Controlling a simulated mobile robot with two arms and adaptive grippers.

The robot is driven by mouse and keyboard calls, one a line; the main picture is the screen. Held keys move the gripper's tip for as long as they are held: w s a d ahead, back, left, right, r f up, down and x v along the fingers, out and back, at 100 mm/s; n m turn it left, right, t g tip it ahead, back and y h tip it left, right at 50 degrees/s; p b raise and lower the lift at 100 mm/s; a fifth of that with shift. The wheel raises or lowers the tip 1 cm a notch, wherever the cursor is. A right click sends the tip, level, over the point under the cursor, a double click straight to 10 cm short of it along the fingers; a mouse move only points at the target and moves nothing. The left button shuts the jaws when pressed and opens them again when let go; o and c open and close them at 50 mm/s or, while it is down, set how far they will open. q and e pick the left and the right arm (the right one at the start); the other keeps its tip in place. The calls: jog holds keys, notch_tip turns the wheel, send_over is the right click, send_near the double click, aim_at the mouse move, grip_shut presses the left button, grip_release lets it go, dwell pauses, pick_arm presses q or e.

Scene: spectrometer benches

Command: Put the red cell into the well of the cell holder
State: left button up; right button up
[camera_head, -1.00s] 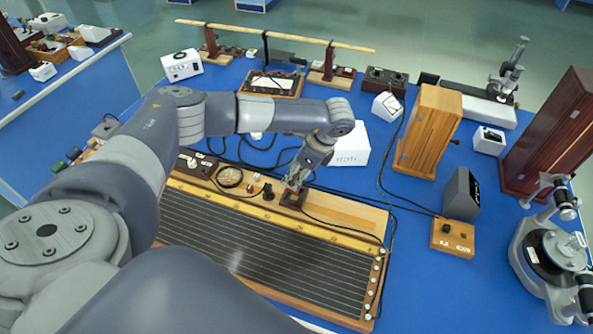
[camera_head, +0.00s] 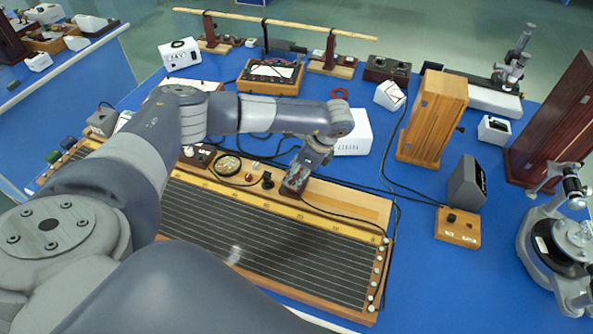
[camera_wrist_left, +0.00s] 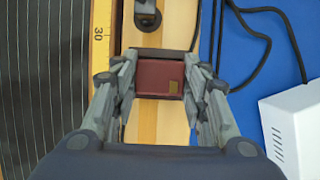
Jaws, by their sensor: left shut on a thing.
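A dark red block with a small brass-coloured plate, apparently the red cell (camera_wrist_left: 160,78), is between the fingers of my left gripper (camera_wrist_left: 160,85) in the wrist view. The fingers press on its two sides. In the head view my left gripper (camera_head: 301,172) points down with the dark red block (camera_head: 291,188) at its tips, at the back edge of the long wire board (camera_head: 345,208). I cannot tell whether the block touches the wood. I cannot make out a well or say for sure which thing is the cell holder. My right gripper is not in view.
A dark knob (camera_head: 268,181) and a round meter (camera_head: 226,165) stand left of the block. Black cables (camera_head: 395,195) run past it. A white box (camera_head: 353,133) is behind.

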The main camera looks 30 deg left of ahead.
pick_arm(q)
jog(key=o, duration=1.2)
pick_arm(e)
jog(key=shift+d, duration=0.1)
pick_arm(q)
jog(key=v, duration=1.2)
